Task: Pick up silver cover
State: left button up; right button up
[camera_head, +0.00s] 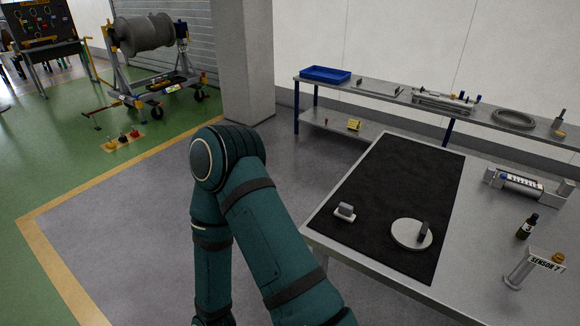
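A round, flat silver cover (404,236) with a dark upright handle lies on the black mat (395,180) on the metal table at the right. It is near the mat's front right corner. A small light block-like part (345,211) sits on the same mat to its left. One of my teal arms rises in the lower middle with its elbow bent, to the left of the table and apart from the cover. Neither gripper shows in the view.
A bench behind holds a blue tray (325,74) and a ring (513,119). A pillar (243,60) stands behind my arm. The grey floor (120,215) at left is clear.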

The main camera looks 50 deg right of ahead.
aim_at(411, 234)
jog(key=i+z, duration=0.15)
jog(key=z, duration=0.25)
jog(key=i+z, duration=0.1)
jog(key=z, duration=0.3)
jog(key=i+j+z, duration=0.1)
jog(key=z, duration=1.9)
